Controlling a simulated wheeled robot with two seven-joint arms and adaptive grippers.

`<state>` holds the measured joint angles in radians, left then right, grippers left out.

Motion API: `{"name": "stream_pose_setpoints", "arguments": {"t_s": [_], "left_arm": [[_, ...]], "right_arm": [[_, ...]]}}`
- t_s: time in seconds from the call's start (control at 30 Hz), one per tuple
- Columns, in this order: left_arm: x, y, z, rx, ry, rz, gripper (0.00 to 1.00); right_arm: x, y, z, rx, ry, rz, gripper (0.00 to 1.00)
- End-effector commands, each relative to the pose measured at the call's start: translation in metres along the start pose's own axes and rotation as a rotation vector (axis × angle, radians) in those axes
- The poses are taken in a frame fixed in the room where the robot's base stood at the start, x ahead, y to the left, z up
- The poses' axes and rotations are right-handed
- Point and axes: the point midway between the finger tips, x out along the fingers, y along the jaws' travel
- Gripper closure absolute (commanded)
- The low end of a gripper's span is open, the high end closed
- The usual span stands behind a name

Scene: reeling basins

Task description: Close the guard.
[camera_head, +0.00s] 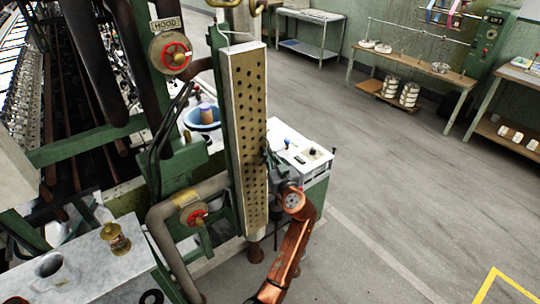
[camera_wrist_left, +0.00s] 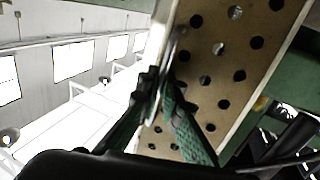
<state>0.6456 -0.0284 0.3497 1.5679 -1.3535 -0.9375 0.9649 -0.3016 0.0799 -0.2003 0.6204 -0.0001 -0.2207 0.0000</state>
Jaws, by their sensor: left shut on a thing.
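The guard (camera_head: 248,140) is a tall, beige perforated panel with a pale edge. It stands upright at the end of the green machine frame, its holed face turned toward me. My left gripper (camera_head: 273,165), on the orange arm, is at the guard's right edge, below mid-height. In the left wrist view the green ribbed fingers of my left gripper (camera_wrist_left: 165,95) are shut on a thin metal handle (camera_wrist_left: 172,50) beside the holed face of the guard (camera_wrist_left: 225,65). The fingers and arm partly hide the handle. My right gripper is not in view.
A HOOD valve with a red wheel (camera_head: 175,54) and a lower red wheel (camera_head: 194,214) sit left of the guard. A white-topped cabinet (camera_head: 300,150) stands right behind my gripper. A grey table (camera_head: 75,270) is at lower left. Open floor (camera_head: 400,190) lies to the right.

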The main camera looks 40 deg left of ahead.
Motion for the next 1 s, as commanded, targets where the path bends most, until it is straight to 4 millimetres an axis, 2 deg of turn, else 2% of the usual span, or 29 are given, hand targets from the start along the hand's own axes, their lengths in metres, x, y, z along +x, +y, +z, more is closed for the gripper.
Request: {"name": "stream_pose_setpoints", "arguments": {"t_s": [0.13, 0.17, 0.27, 0.67, 0.77, 1.0], "left_arm": [[0.001, 0.000, -0.002, -0.001, 0.004, 0.002, 1.00], [0.001, 0.000, -0.003, -0.002, 0.004, 0.002, 0.93], [0.001, 0.000, -0.002, -0.001, 0.004, 0.002, 0.87], [-0.003, 0.000, -0.001, -0.001, 0.002, 0.002, 0.87], [-0.014, 0.001, 0.000, -0.003, 0.001, 0.003, 0.87], [-0.062, 0.000, 0.000, -0.002, 0.000, 0.003, 0.87]], "right_arm": [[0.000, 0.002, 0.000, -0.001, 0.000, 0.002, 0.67], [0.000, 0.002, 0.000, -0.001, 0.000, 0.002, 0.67], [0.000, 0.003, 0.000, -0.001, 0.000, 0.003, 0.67], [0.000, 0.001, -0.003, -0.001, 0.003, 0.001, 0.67], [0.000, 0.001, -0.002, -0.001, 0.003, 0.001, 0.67], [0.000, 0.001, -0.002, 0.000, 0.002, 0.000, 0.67]]}}
